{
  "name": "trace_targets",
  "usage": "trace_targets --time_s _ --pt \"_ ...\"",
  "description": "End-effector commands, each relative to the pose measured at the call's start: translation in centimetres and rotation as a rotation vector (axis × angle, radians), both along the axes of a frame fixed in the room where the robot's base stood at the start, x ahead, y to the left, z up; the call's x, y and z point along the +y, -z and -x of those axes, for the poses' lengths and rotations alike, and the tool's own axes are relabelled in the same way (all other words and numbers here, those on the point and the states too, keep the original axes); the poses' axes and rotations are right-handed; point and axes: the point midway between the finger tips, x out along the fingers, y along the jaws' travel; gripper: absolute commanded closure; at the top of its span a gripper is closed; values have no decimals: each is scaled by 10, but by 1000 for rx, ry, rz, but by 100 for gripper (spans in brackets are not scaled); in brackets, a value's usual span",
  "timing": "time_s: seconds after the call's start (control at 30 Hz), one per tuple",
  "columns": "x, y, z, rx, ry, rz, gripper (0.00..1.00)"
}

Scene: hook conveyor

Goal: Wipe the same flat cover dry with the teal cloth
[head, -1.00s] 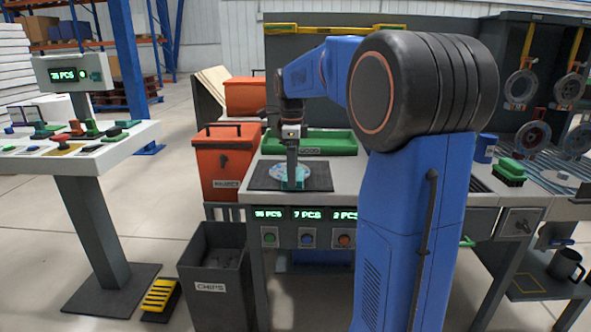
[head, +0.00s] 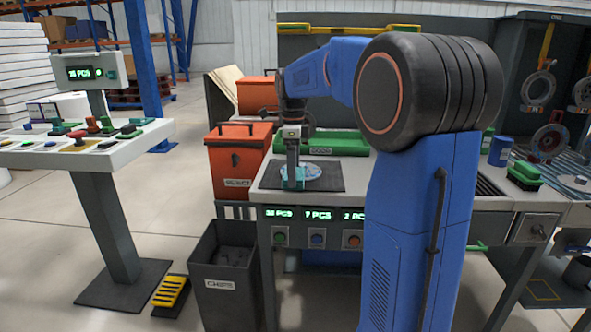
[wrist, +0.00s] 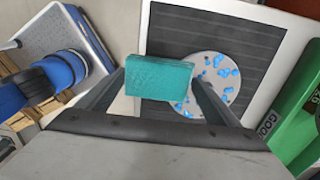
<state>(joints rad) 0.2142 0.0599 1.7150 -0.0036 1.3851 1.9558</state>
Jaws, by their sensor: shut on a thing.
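My gripper (head: 293,182) is shut on the teal cloth (wrist: 159,78), a folded block between the two fingers in the wrist view. The round, light grey flat cover (wrist: 216,72) lies on the dark mat (wrist: 172,30), with several blue wet spots on it. In the wrist view the cloth overlaps the cover's left part and hides it. The cover also shows in the head view (head: 314,171), to the right of the cloth. The cloth is low over the cover's left edge; I cannot tell whether it touches.
A green tray marked GOOD (head: 336,144) stands behind the mat. A red reject bin (head: 238,160) is to the left, with a dark CHIPS bin (head: 222,270) below it. A green brush (head: 524,176) and a blue cup (head: 499,151) stand on the bench at right.

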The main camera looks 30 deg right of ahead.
Motion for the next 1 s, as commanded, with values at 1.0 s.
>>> trace_targets --time_s 1.0 --pt "0 -61 0 -1 0 1 32"
